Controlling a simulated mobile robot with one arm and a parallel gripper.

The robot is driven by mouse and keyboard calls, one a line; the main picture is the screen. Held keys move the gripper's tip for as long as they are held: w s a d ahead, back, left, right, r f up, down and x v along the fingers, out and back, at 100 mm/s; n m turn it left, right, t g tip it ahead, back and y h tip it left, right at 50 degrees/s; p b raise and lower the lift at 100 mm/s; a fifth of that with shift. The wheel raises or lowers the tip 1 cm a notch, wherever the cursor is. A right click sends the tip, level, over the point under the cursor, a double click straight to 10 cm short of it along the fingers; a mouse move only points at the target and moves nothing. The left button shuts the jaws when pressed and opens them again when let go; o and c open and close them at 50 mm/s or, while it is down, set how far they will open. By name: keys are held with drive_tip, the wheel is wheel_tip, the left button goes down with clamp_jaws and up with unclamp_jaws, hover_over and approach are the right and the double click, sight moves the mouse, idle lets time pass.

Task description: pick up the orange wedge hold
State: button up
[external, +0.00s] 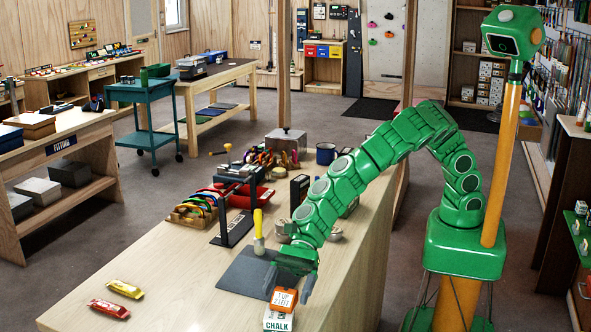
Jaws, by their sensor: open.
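An orange block-like thing (284,299) with a white printed label sits on top of a white box marked CHALK (278,321) at the front edge of the wooden counter. It may be the orange wedge hold; its full shape is partly hidden. My gripper (289,284) is open, pointing down just above and behind the orange thing. Its grey fingers show on the left and right. Whether they touch the orange thing I cannot tell.
A dark grey mat (245,272) lies beside my gripper, with a yellow-handled brush (258,232) upright by it. Red (109,308) and yellow (125,288) wrapped bars lie at the left. A black stand (235,205) and coloured gear stand farther back. The counter's left front is mostly clear.

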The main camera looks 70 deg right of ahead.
drive_tip(key=shift+x, duration=1.05)
drive_tip(key=shift+c, duration=0.4)
drive_tip(key=c, duration=1.1)
